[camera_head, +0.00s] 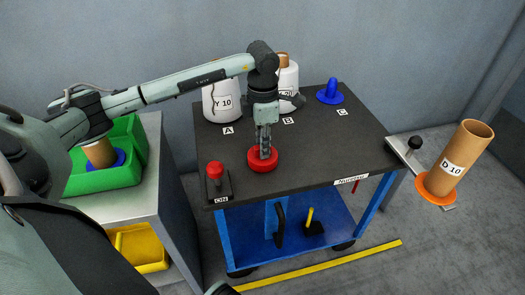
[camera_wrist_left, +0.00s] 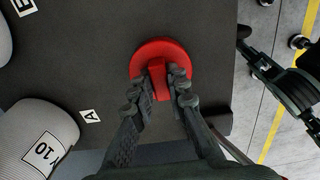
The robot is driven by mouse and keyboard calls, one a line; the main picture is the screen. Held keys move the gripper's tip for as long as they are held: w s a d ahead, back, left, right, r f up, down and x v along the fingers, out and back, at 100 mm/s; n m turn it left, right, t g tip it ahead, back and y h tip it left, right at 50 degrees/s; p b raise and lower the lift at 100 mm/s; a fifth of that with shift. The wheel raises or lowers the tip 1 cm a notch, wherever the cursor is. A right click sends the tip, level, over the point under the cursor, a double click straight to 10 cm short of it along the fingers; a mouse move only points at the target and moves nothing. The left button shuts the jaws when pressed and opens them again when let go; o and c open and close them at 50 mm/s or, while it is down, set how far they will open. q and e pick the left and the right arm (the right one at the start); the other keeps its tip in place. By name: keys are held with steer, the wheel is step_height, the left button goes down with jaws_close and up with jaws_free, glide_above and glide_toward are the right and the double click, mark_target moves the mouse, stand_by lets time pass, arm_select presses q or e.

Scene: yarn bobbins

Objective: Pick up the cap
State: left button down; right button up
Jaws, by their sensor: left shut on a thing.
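The cap is a red round disc (camera_head: 262,159) with a raised grip tab, at the table's front left in the head view. My left gripper (camera_head: 265,150) points straight down over it and is shut on the cap's tab. In the left wrist view, the fingertips (camera_wrist_left: 169,84) sit on both sides of the tab of the red cap (camera_wrist_left: 150,52). The cap is at or very near the dark tabletop (camera_head: 320,150); I cannot tell whether it touches.
White bobbin Y 10 (camera_head: 221,103) and another white bobbin (camera_head: 288,80) stand behind. A blue holder (camera_head: 330,92) is at C. Tube D 10 (camera_head: 455,165) is off the right side. The tabletop right of the cap is clear.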

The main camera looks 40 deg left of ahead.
arm_select(q)
steer(key=shift+s+a+f, duration=0.1)
steer(key=shift+a+f, duration=0.1)
steer(key=shift+f, duration=0.15)
step_height(320, 180, up, 10)
steer(key=shift+r, duration=0.15)
